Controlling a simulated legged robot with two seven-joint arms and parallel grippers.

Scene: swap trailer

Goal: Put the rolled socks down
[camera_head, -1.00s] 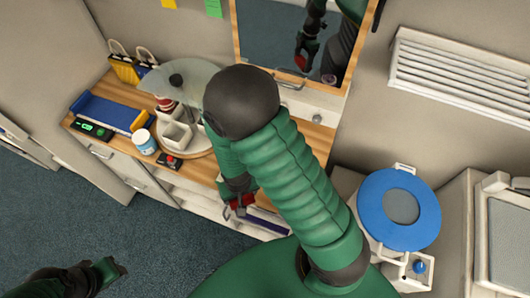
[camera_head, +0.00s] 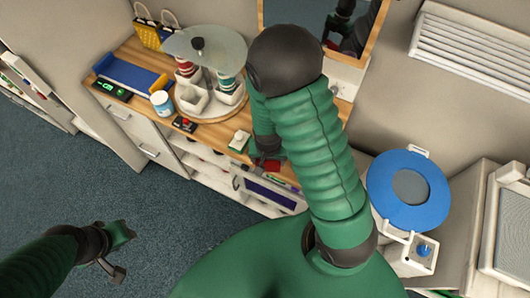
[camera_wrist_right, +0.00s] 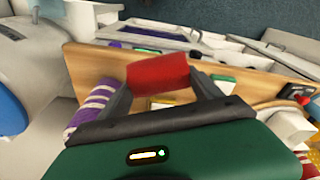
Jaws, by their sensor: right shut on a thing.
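My right gripper (camera_head: 268,165) is at the front edge of the wooden counter. In the right wrist view its dark fingers (camera_wrist_right: 160,88) are shut on a smooth red thing (camera_wrist_right: 158,72); I cannot tell from its visible face whether it is the rolled socks. A purple and white striped roll (camera_wrist_right: 88,112) shows left of the fingers, partly hidden by the gripper. Red and white striped rolls (camera_head: 228,84) are in the round stand on the counter (camera_head: 135,52). My left gripper (camera_head: 118,255) is low on the left over the floor, apart from everything; its jaws are unclear.
A blue tray (camera_head: 128,74), a white jar (camera_head: 162,103) and a small red-buttoned box (camera_head: 184,124) are on the counter. A white switch on a green base (camera_head: 239,141) is beside my right arm. Floor is clear at left.

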